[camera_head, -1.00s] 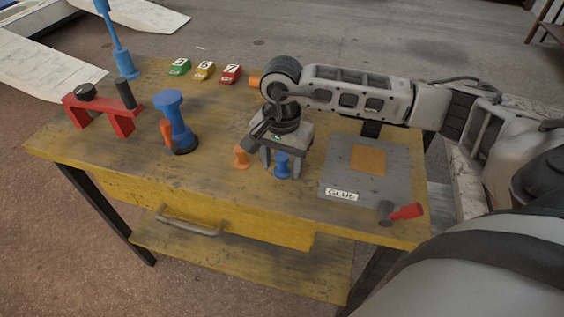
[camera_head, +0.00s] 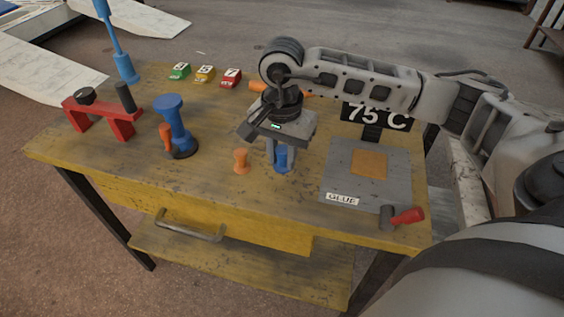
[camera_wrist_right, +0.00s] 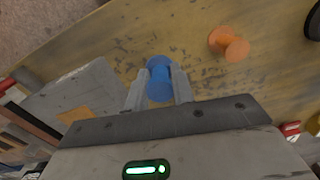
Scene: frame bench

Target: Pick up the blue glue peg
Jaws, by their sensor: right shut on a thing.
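The blue glue peg (camera_head: 282,157) is a small spool-shaped peg at the middle front of the yellow bench, left of the grey glue plate. My right gripper (camera_head: 279,160) points down over it and is shut on it, with one finger on each side. The right wrist view also shows the blue peg (camera_wrist_right: 159,80) between the two fingertips (camera_wrist_right: 158,88). The fingers partly hide the peg in the head view, and I cannot tell whether it is clear of the bench. My left gripper is not in view.
An orange peg (camera_head: 240,161) stands just left of the gripper. The grey plate (camera_head: 340,185) labelled GLUE lies to the right, with a red-handled tool (camera_head: 407,216) in front. A blue post tool (camera_head: 172,118), red stand (camera_head: 115,122) and numbered blocks (camera_head: 204,74) are farther left. A "75 C" sign (camera_head: 376,116) stands behind.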

